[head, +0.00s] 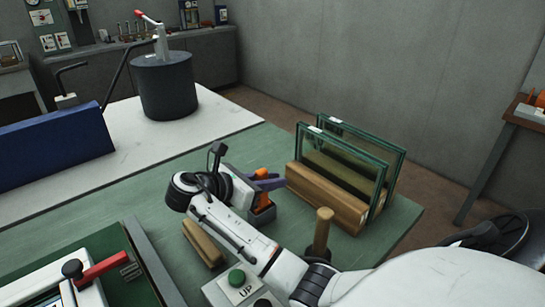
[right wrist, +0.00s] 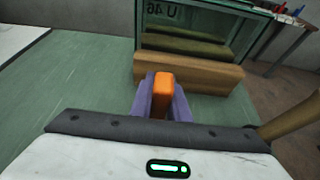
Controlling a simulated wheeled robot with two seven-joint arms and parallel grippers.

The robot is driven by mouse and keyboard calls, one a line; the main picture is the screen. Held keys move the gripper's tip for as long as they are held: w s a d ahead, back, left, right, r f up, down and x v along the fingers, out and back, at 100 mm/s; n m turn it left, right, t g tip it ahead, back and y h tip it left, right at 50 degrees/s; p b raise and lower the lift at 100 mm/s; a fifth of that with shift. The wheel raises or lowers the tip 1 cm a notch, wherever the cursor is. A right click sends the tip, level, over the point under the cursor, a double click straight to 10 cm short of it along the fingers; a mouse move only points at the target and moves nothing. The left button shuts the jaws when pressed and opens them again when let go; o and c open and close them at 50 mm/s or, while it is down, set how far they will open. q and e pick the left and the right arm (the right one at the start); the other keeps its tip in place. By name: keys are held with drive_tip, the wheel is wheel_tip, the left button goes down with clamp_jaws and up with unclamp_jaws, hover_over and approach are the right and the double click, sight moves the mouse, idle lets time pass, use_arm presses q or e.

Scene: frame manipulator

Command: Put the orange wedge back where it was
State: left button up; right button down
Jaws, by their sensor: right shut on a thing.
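The orange wedge (head: 264,202) is held upright between the purple fingers of my right gripper (head: 268,182). Its orange top (right wrist: 162,80) shows between the fingers in the right wrist view. In the head view its lower part is at a small dark holder (head: 262,217) on the green table. I cannot tell whether it rests in the holder or is just above it. My right gripper is shut on the wedge. My left gripper is not in view.
A wooden rack (head: 325,199) holding glass panes (head: 345,160) stands just beyond the gripper. A wooden handle (head: 322,232) stands upright to the right. A wooden block (head: 203,243) and a box with a green button (head: 236,278) lie nearer. The green table (head: 150,205) is clear at left.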

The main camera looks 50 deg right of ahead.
drive_tip(key=c, duration=1.6)
unclamp_jaws()
drive_tip(key=v, duration=1)
drive_tip(key=shift+a+r, duration=0.1)
drive_tip(key=shift+r, duration=0.05)
